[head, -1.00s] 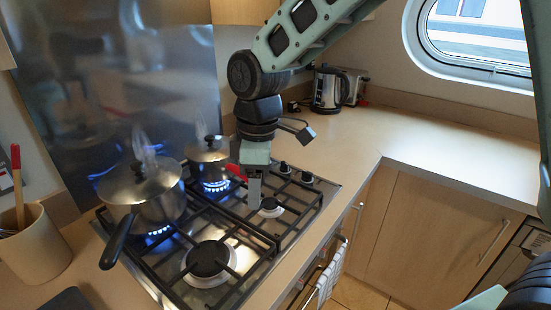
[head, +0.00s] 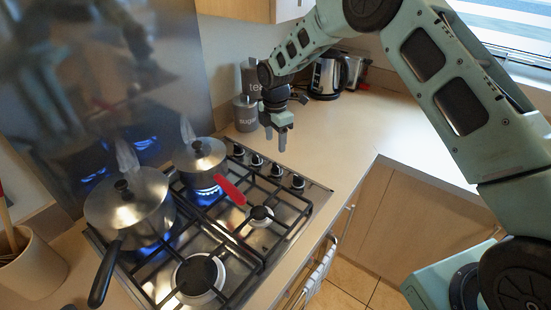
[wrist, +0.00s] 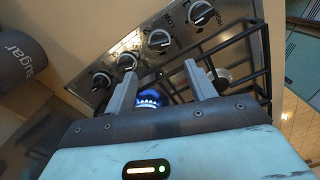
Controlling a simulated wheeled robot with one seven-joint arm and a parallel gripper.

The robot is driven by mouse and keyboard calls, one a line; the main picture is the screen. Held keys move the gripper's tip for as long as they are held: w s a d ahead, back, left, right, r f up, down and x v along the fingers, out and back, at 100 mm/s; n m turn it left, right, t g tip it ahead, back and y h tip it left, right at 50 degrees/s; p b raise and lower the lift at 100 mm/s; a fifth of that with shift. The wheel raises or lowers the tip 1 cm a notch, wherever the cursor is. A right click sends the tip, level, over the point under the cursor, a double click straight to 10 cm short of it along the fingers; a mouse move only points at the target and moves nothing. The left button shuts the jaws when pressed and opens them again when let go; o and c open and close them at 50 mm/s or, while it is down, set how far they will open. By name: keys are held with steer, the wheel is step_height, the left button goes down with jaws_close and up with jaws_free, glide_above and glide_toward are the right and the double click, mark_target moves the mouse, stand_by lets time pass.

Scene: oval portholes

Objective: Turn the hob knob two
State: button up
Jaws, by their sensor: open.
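A row of several round black and silver hob knobs (head: 256,160) runs along the hob's right back edge.
A steel pot (head: 130,205) and a smaller red-handled pan (head: 195,160) stand over blue flames. The front burner (head: 200,278) and right burner (head: 260,214) are bare. A sugar canister (head: 245,115) and a kettle (head: 327,75) stand behind. The right counter (head: 400,135) is clear.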

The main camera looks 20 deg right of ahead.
mark_target(275, 166)
step_height(275, 166, down, 10)
steer(key=p, duration=0.3)
